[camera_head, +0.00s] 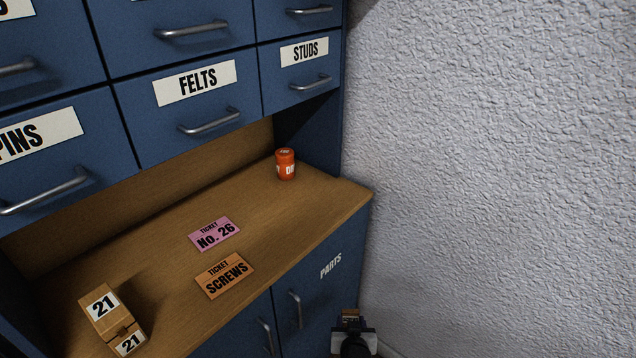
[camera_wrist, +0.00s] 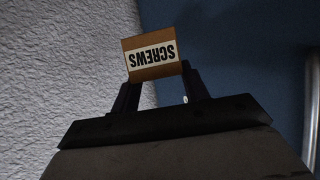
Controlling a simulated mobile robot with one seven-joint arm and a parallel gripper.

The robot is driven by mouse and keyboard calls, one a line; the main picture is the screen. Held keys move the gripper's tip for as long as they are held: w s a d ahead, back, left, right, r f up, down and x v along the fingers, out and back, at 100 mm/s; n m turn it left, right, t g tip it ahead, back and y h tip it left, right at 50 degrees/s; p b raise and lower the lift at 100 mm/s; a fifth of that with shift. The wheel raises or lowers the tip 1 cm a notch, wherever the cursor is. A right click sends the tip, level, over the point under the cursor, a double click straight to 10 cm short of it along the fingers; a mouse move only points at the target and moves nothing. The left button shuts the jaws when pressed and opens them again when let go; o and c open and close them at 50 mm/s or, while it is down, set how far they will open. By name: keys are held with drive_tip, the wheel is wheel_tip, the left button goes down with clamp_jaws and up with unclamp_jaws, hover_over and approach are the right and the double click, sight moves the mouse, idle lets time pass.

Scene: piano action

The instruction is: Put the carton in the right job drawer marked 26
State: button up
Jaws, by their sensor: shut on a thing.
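My gripper (camera_wrist: 158,84) is shut on a small brown carton (camera_wrist: 153,58) with a white label reading SCREWS, upside down in the wrist view. In the head view my gripper (camera_head: 351,326) and a small part of the carton (camera_head: 350,313) show low in the picture, in front of the cabinet near the wall. No drawer marked 26 shows in either view.
Blue drawers above the counter (camera_head: 150,235) are marked PINS (camera_head: 62,165), FELTS (camera_head: 190,110) and STUDS (camera_head: 298,72), all shut. A carton marked 21 (camera_head: 113,320) and an orange can (camera_head: 285,165) stand on the counter. Below is a PARTS door (camera_head: 325,285). A rough wall (camera_head: 500,160) bounds the right.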

wheel_tip(320, 180, up, 7)
drive_tip(key=p, duration=0.5)
drive_tip(key=shift+w+a, duration=0.1)
drive_tip(key=shift+a+r+p, duration=0.1)
drive_tip(key=shift+p, duration=0.2)
drive_tip(key=shift+s+f+b, duration=0.25)
drive_tip(key=shift+f+b, duration=0.05)
drive_tip(key=shift+f, duration=0.1)
